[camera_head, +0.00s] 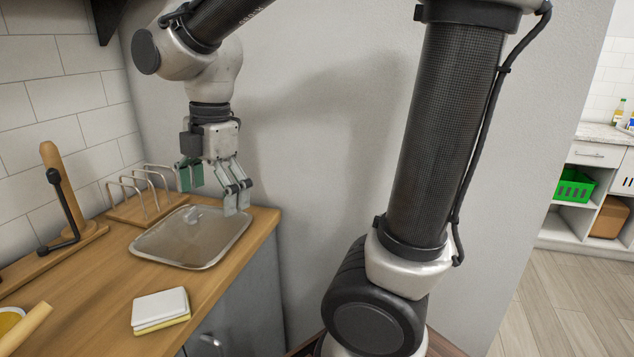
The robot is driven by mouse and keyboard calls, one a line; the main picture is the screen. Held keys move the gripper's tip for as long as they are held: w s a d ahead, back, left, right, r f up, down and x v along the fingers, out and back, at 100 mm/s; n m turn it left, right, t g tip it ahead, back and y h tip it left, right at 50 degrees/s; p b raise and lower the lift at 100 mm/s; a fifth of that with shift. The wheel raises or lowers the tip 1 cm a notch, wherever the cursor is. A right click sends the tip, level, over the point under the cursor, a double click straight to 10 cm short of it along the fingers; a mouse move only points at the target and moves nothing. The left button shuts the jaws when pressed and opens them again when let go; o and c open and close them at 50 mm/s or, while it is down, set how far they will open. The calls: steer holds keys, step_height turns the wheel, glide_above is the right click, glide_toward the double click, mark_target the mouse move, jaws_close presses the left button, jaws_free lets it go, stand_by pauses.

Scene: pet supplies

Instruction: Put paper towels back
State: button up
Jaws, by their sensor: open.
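A wooden post (62,183) with a black side arm stands upright on a wooden base at the left of the counter. It looks like a bare paper towel holder. A small flat stack (160,306), white on top and yellow below, lies near the counter's front edge; I cannot tell if it is paper towels or cloths. No paper towel roll is in view. My gripper (212,191) points down, open and empty, above the far right end of the counter, and the stack lies well nearer and lower left of it.
Under my gripper is a rectangular clear lid or tray (185,245) with a knob. A wire rack (145,197) stands close by. A wooden handle (28,328) shows at lower left. A grey wall is behind my arm. A green crate (574,186) sits on shelves at far right.

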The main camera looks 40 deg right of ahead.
steer(key=s+d+r+m+t, duration=0.1)
steer(key=s+d+m+t, duration=0.1)
steer(key=s+d+m, duration=0.3)
steer(key=s+d+r+m+t+h, duration=0.1)
steer(key=s+d+m, duration=0.4)
steer(key=d+m, duration=0.7)
steer(key=m, duration=0.4)
steer(key=shift+s+m+t, duration=0.3)
steer(key=shift+m+t, duration=0.1)
